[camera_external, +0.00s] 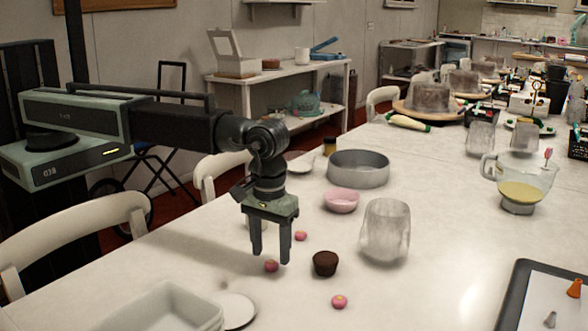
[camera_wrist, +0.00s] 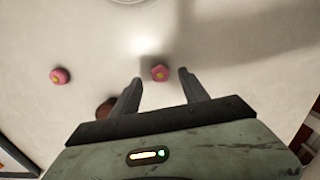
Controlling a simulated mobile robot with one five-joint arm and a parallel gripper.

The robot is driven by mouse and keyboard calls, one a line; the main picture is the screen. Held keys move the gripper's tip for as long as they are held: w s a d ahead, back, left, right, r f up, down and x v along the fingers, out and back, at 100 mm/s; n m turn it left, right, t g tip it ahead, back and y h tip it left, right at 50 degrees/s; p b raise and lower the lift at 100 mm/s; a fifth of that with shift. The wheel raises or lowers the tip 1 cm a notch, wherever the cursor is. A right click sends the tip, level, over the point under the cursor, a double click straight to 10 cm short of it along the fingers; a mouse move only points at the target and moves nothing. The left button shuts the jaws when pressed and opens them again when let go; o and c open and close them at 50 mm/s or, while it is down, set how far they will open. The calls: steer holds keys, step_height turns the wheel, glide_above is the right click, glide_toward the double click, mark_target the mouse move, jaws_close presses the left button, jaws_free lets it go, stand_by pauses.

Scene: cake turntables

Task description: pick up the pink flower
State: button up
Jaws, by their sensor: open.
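Several small round pink flowers with yellowish centres lie apart on the white table. One pink flower (camera_external: 271,266) shows just under and between the fingertips of my gripper (camera_external: 271,259). A second pink flower (camera_external: 301,236) lies behind and to the right, and a third pink flower (camera_external: 339,301) lies nearer the front. In the wrist view, a pink flower (camera_wrist: 160,72) shows between the open fingertips of my gripper (camera_wrist: 160,77), slightly beyond them. Another pink flower (camera_wrist: 60,76) lies well to the left. My gripper points down, with nothing held.
A brown cupcake (camera_external: 325,263) stands close to the right of my gripper. A cloudy glass (camera_external: 386,230), a pink bowl (camera_external: 341,201) and a grey round tin (camera_external: 358,168) stand behind it. A white tray (camera_external: 165,308) and a white plate (camera_external: 236,310) are at front left.

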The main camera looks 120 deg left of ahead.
step_height(320, 180, down, 3)
steer(key=shift+r+b, duration=0.15)
steer(key=shift+b, duration=0.5)
steer(key=shift+r, duration=0.2)
jaws_close()
